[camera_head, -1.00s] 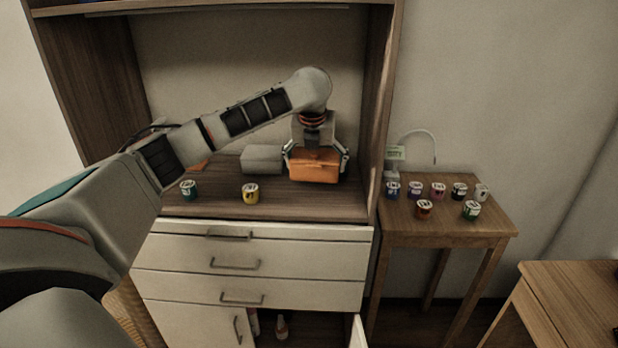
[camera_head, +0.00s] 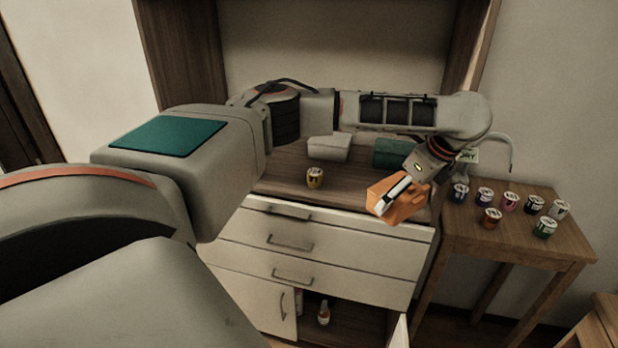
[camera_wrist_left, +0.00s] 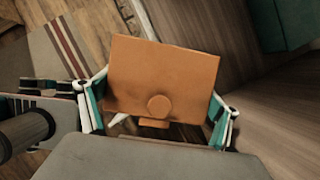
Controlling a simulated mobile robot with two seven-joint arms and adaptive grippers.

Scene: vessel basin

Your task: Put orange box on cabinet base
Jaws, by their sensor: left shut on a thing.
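The orange box (camera_head: 402,207) is held by my left gripper (camera_head: 400,190), tilted, at the right front edge of the cabinet's wooden top. In the left wrist view the box (camera_wrist_left: 160,65) sits between the two fingers of the gripper (camera_wrist_left: 160,112), its flat face with a round knob toward the camera. The cabinet (camera_head: 330,255) has white drawers, and below them an open lower compartment (camera_head: 345,322) with a dark floor, partly cut off by the picture's bottom edge. My right gripper is not in view.
A bottle (camera_head: 324,313) stands in the lower compartment, beside an open door (camera_head: 399,333). A side table (camera_head: 520,235) holds several cups.

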